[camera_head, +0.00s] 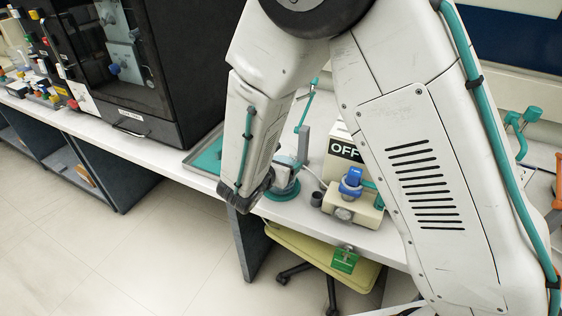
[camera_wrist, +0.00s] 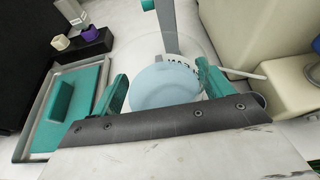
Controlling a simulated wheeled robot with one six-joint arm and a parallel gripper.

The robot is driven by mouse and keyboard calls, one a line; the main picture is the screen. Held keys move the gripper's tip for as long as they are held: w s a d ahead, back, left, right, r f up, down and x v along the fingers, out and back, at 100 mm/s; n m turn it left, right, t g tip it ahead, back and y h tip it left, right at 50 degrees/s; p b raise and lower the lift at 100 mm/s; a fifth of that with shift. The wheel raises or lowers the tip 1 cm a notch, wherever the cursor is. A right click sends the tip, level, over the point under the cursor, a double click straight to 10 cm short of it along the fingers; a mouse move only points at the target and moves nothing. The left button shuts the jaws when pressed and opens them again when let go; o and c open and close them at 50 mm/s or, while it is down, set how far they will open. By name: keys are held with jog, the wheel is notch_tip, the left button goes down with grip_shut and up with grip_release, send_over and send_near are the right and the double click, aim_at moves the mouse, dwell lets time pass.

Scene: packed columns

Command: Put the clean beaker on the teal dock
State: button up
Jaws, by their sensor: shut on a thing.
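In the wrist view my gripper (camera_wrist: 164,88) has its teal fingers on either side of a pale blue, round beaker (camera_wrist: 165,90), and is shut on it. Part of a printed label shows on the beaker's far side; it is only partly readable. In the head view my forearm hides most of the gripper. A round teal base (camera_head: 284,192) with a grey post shows just beyond my wrist. A tray with a teal inside and a raised teal block (camera_wrist: 76,108) lies to the left of the gripper in the wrist view. I cannot tell which teal piece is the dock.
A grey post (camera_wrist: 166,25) rises just beyond the beaker. A beige device (camera_head: 352,205) with a blue knob and an OFF sign (camera_head: 346,151) stand to the right. A black cabinet (camera_head: 140,75) is on the left. A dark holder (camera_wrist: 82,44) carries small cups.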

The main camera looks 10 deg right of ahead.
jog(key=o, duration=1.4)
jog(key=shift+r, duration=0.1)
jog(key=v, duration=1.2)
